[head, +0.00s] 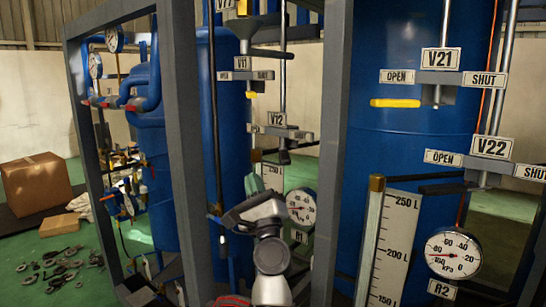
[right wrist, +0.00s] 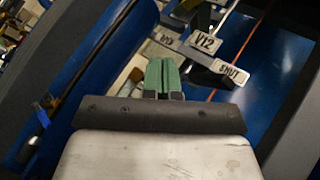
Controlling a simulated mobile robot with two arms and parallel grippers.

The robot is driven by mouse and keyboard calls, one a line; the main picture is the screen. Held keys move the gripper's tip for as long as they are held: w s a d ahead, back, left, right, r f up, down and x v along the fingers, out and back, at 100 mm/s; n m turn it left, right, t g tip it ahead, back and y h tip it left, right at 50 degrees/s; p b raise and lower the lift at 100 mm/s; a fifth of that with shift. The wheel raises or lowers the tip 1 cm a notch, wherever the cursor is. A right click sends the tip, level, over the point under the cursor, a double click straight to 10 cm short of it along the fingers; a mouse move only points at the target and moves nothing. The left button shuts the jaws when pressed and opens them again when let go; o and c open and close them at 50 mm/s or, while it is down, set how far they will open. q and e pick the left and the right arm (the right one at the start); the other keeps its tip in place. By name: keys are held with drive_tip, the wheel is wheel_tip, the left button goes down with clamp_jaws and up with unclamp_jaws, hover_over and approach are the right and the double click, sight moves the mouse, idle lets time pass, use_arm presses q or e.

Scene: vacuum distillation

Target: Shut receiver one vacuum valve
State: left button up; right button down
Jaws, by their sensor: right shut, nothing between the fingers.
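The V12 valve label (head: 277,118) stands on a rod in front of a blue tank, with a dark fitting below it. The V11 label (head: 241,63) is up and left of it, with a yellow tip (head: 250,95) below. The frames do not show which one is the vacuum valve. My right gripper (head: 254,184) is below and left of V12, its green fingers together and empty. In the right wrist view these fingers (right wrist: 162,76) point toward the V12 label (right wrist: 207,40) and its SHUT plate (right wrist: 230,72). V12's lever position is unclear. My left gripper is not in view.
Grey frame posts (head: 185,150) stand left and right of my right arm. A gauge (head: 301,207) is close right of the gripper. V21 (head: 441,59) has its yellow handle (head: 395,103) on the OPEN side. V22 (head: 492,147) and a level scale (head: 388,245) are at right.

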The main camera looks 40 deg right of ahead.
drive_tip(key=w+a+r+n+g+y+p, duration=0.1)
drive_tip(key=w+a+n+g+y+p, duration=0.15)
drive_tip(key=w+n+g, duration=0.4)
drive_tip(key=w+a+r+n+g+y+p, duration=0.1)
drive_tip(key=w+n+g+y+p, duration=0.25)
drive_tip(key=w+n, duration=0.6)
drive_tip(key=s+r+n+g+h+p, duration=0.4)
drive_tip(key=s+r+n+g, duration=0.2)
drive_tip(key=s+r+g, duration=0.7)
drive_tip(key=s+d+f+g+p, duration=0.1)
drive_tip(key=d+f+p, duration=0.3)
drive_tip(key=d+f, duration=0.4)
drive_tip(key=shift+s+f+p, duration=0.3)
drive_tip(key=shift+s+f, duration=0.1)
drive_tip(key=shift+s, duration=0.45)
drive_tip(key=shift+w, duration=0.1)
